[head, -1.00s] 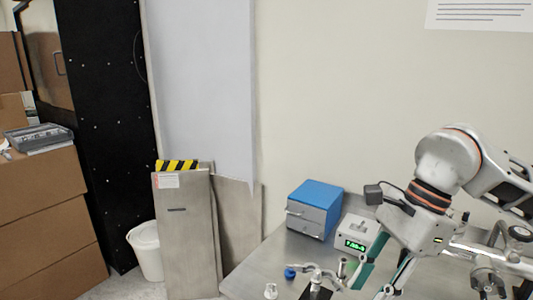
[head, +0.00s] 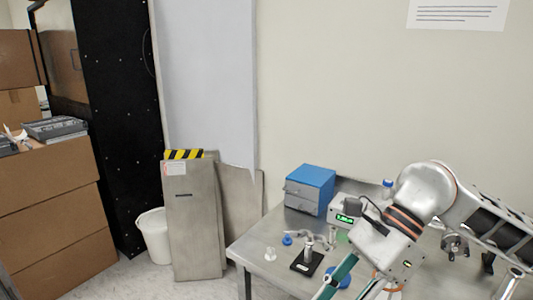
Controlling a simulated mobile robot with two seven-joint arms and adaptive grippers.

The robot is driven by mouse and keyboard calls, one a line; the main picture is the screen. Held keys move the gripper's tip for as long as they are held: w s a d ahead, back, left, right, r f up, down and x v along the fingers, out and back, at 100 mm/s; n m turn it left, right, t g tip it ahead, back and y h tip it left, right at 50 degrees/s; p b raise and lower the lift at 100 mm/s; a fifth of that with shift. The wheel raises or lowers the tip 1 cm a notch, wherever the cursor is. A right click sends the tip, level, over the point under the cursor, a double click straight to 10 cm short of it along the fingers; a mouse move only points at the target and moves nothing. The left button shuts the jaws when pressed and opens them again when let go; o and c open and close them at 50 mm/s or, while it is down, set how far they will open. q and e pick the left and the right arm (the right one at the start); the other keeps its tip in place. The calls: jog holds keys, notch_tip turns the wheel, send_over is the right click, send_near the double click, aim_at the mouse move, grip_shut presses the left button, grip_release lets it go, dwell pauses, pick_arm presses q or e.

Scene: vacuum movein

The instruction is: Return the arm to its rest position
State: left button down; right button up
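My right arm comes in from the right, and its gripper (head: 350,288) points down over the front of the metal table (head: 262,250). Its teal-edged fingers stand apart, with a gap between them and nothing seen held. The fingertips are cut off by the bottom edge of the view. My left gripper is not in view.
On the table stand a blue-topped grey drawer box (head: 309,190), a device with a green display (head: 345,217), a black-based stand (head: 307,262), a small white bottle (head: 270,254) and blue caps. Left are metal panels (head: 193,225), a white bucket (head: 154,237) and cardboard boxes (head: 50,215).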

jog(key=s+a+r+m+g+y, duration=0.2)
jog(key=a+r+m+y, duration=0.3)
jog(key=a+m+y, duration=0.5)
jog(key=w+d+f+m+t+y, duration=0.1)
jog(key=w+d+f+m+t, duration=0.15)
jog(key=w+m+t, duration=0.5)
jog(key=w+d+f+m+t, duration=0.2)
jog(key=w+f+m+t, duration=0.15)
jog(key=m+t, duration=0.85)
jog(key=w+d+f+m+t+h, duration=0.1)
jog(key=d+f+m+h, duration=0.15)
jog(key=f+m, duration=0.25)
jog(key=d+f+m+t+h, duration=0.2)
jog(key=f+m+h, duration=0.2)
jog(key=f+m, duration=0.15)
jog(key=s+d+f+m+g+h, duration=0.2)
jog(key=s+d+f+m+h, duration=0.1)
jog(key=f, duration=0.6)
jog(key=s+d+f+m+g+h, duration=0.2)
jog(key=s+d+f+m+h, duration=0.1)
jog(key=s+f, duration=0.5)
jog(key=s+d+f+m+g+h, duration=0.3)
jog(key=s+d+f+m, duration=0.2)
jog(key=f, duration=0.7)
jog(key=shift+s+f+m, duration=0.2)
jog(key=shift+s+m, duration=0.1)
jog(key=shift+m, duration=0.3)
